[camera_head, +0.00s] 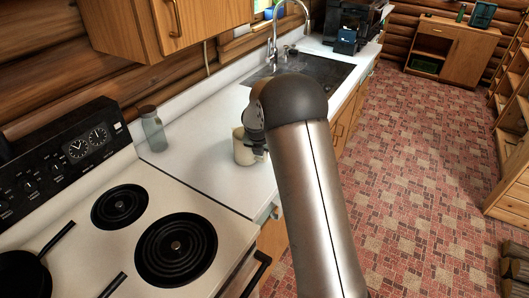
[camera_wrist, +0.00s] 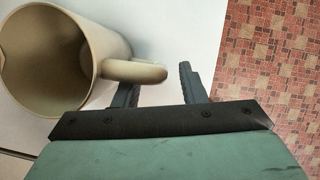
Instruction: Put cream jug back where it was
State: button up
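The cream jug (camera_head: 243,148) stands upright on the white counter, between the stove and the sink. In the wrist view its open mouth fills the upper left, and the jug (camera_wrist: 112,42) looks empty. Its handle points right, toward my gripper (camera_wrist: 160,78). The two dark fingers are apart, and the handle's end overlaps the left finger and reaches into the gap between them. The right finger is clear of the handle. In the head view my arm hides most of the gripper and the jug's right side.
A glass jar (camera_head: 153,130) stands at the back of the counter beside the stove (camera_head: 160,190). A pan (camera_head: 24,275) is on the stove. The sink (camera_head: 318,72) with its tap (camera_head: 274,40) lies beyond the jug. Counter left of the jug is clear.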

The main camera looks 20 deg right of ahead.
jog(key=b+v, duration=0.2)
jog(key=v, duration=1)
jog(key=s+a+m+g+y, duration=0.2)
jog(key=s+m, duration=2.7)
jog(key=s, duration=0.8)
jog(key=shift+a+f+g+y, duration=0.3)
jog(key=shift+f+g, duration=0.05)
jog(key=shift+g, duration=0.05)
